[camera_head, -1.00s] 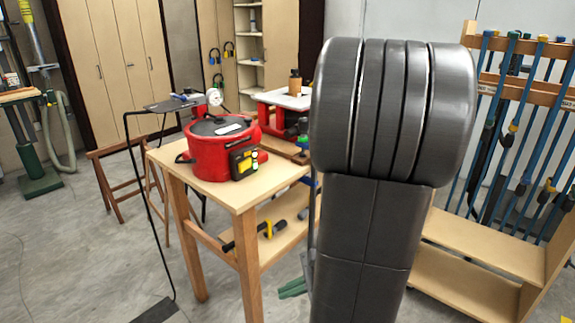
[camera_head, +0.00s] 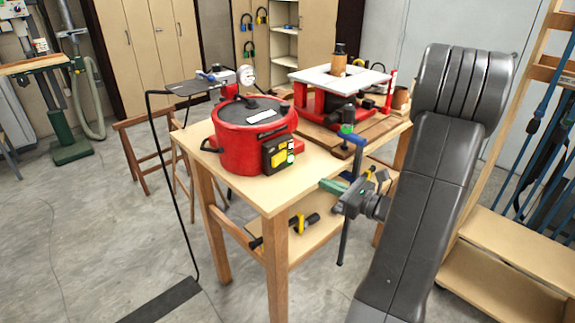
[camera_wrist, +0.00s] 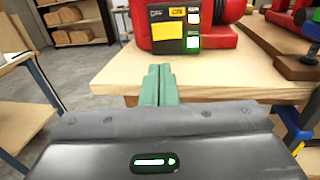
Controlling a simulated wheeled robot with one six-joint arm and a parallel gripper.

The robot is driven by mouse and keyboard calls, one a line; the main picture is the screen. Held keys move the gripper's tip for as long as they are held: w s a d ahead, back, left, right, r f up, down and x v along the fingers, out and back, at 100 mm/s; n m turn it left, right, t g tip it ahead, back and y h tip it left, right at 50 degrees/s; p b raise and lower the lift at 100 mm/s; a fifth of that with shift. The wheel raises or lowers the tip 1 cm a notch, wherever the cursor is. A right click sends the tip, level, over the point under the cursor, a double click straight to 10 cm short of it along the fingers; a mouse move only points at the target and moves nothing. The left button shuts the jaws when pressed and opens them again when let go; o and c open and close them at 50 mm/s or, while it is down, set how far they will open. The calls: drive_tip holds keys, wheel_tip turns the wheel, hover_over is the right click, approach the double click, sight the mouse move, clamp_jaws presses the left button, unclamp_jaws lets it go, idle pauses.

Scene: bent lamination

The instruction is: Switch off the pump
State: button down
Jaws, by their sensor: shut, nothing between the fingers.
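The red pump (camera_head: 240,148) is a round pot with a dark lid, standing on the wooden table. On its front is a black switch box (camera_head: 268,160) with a yellow label and a green-lit button (camera_head: 290,158). In the wrist view the box (camera_wrist: 160,38) shows a white button (camera_wrist: 193,16) above the green-lit button (camera_wrist: 193,42). My gripper (camera_head: 326,184) has green fingers, shut and empty, just off the table's near right edge. In the wrist view my gripper (camera_wrist: 160,70) points toward the box, with a gap of bare tabletop between.
The wooden table (camera_head: 285,198) has bare top in front of the pump. A red stand with a white top (camera_head: 340,78) and blue-and-green clamps (camera_head: 352,140) are on its right. A yellow-and-black tool (camera_head: 300,225) lies on the lower shelf. A clamp rack (camera_head: 500,245) stands at right.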

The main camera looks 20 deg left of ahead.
sight(278, 163)
drive_tip(key=p+x, duration=0.3)
drive_tip(key=x, duration=1.1)
drive_tip(key=shift+s, duration=0.1)
